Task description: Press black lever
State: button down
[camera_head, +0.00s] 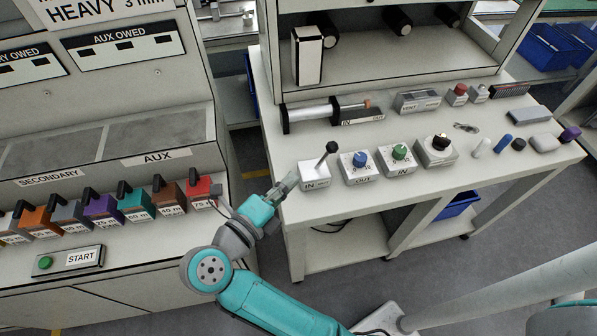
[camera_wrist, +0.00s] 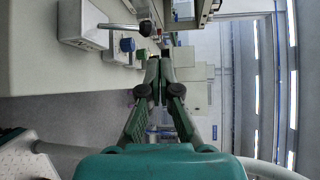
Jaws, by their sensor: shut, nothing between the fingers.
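The black lever (camera_head: 327,154) stands tilted up from a white box marked IN and OUT (camera_head: 313,176), at the front left of the right-hand table. In the wrist view the lever (camera_wrist: 145,28) shows as a rod with a dark ball end, coming from its white box (camera_wrist: 80,24). My gripper (camera_head: 290,180) is shut and empty, just left of the box and in front of the lever in the head view. In the wrist view my gripper (camera_wrist: 160,68) points forward with its fingertips together, and the lever is up and left of them, apart from them.
Coloured handled blocks (camera_head: 137,205) line the left console.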

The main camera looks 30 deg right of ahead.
jog(key=shift+v, duration=0.75)
jog(key=shift+d+r, duration=0.1)
jog(key=shift+d, duration=0.05)
jog(key=s+d+r+n+t+h, duration=0.3)
jog(key=s+d+r+n+t, duration=0.2)
jog(key=s+d+n+t, duration=0.5)
jog(key=s+a+f+n+y, duration=0.3)
jog(key=s+f+n+y, duration=0.4)
jog(key=s+n+y, duration=0.2)
jog(key=s+a+f+n+g+y, duration=0.1)
jog(key=s+a+f+n+y, duration=0.3)
jog(key=n, duration=0.9)
jog(key=s+f+y, duration=0.3)
jog(key=s+y, duration=0.2)
jog(key=shift+a+f+n+g, duration=0.15)
jog(key=shift+f+n+g, duration=0.15)
dwell(0.3)
